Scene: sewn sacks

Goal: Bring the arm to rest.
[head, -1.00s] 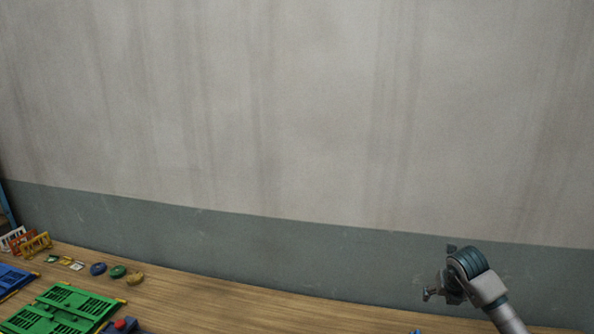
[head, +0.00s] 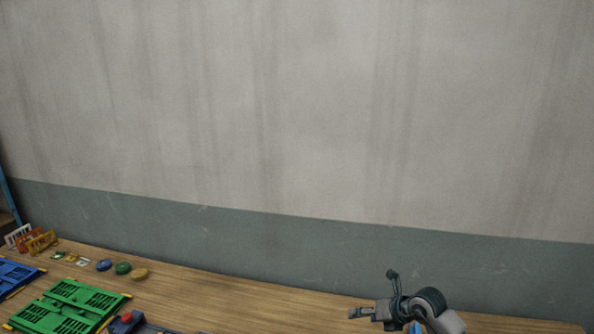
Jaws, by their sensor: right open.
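My right gripper (head: 375,293) shows at the lower right of the head view, in front of the wooden table's bare right part. Its two fingers are spread apart, one pointing left and one pointing up, and nothing shows between them. The rest of my right arm runs out of the bottom edge. My left gripper is not in the picture. No sack can be made out.
The wooden table (head: 250,301) runs along a grey wall (head: 300,120). At its left lie a green slotted panel (head: 68,306), a blue panel (head: 15,277), small discs (head: 123,268), upright coloured racks (head: 42,242) and a red-topped device (head: 126,319). The table's middle is clear.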

